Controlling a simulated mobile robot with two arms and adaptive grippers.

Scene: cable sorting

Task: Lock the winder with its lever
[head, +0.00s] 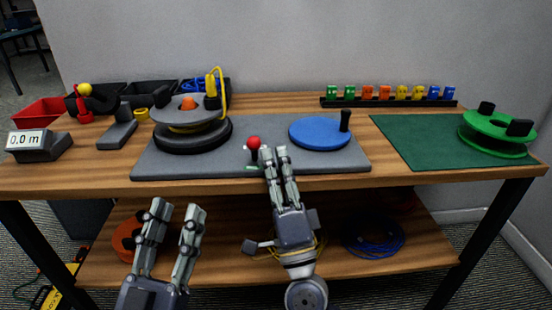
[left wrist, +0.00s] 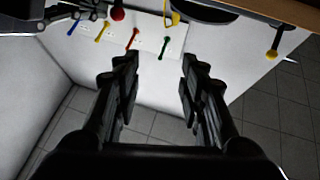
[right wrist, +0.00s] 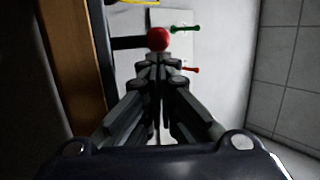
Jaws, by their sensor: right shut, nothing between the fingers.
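My left gripper (head: 178,207) is open and empty in front of the table. The knob also shows in the left wrist view (left wrist: 117,14).
A green mat (head: 410,140) with a green reel (head: 495,137) lies at the right. A rack of coloured clips (head: 390,102) stands at the back. A length display (head: 40,146) and bins (head: 42,111) are at the left. Cable coils (head: 373,240) lie on the lower shelf.

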